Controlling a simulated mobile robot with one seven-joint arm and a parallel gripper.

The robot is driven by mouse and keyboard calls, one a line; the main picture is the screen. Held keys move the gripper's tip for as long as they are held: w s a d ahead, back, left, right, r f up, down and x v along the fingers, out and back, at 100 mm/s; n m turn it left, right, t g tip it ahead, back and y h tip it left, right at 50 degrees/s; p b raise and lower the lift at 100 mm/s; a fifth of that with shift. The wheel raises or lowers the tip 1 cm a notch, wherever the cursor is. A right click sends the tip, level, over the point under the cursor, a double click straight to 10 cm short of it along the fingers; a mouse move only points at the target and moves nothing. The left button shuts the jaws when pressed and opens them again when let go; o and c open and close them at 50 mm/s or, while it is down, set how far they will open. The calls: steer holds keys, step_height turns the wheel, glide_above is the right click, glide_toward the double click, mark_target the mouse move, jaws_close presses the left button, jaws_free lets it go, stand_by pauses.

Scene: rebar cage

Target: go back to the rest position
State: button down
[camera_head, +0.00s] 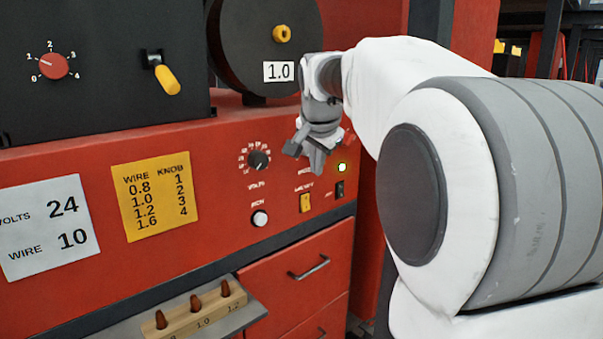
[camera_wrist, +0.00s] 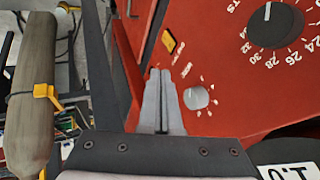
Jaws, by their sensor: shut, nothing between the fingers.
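My gripper (camera_head: 312,162) hangs in front of the red control panel (camera_head: 215,225), in the right part of that panel in the head view. In the wrist view my gripper (camera_wrist: 162,75) has its two grey fingers side by side, shut and empty. A pale round knob (camera_wrist: 196,97) with tick marks is just right of the fingers in the wrist view; I cannot tell whether they touch it. My white and grey arm fills the right of the head view.
A black dial (camera_head: 258,160), a white button (camera_head: 260,219), a yellow switch (camera_head: 306,202) and a lit lamp (camera_head: 342,167) are near my gripper. A black spool (camera_head: 240,50) labelled 1.0 is above. A ledge holds a wooden block (camera_head: 190,318) with brown tips.

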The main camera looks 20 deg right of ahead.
stand_by(0.4)
steer(key=s+a+f+n+y, duration=0.1)
steer(key=s+a+f+n, duration=0.3)
steer(key=s, duration=0.5)
steer(key=s+a+f+n+g, duration=0.1)
steer(key=s+a+f+n, duration=0.3)
steer(key=s, duration=0.6)
steer(key=s+a+f+n+y, duration=0.1)
steer(key=s+a+f+n, duration=0.3)
steer(key=s, duration=0.6)
step_height(320, 180, down, 3)
steer(key=shift+a+r+y, duration=0.15)
steer(key=shift+a+y, duration=0.15)
steer(key=shift+a, duration=0.45)
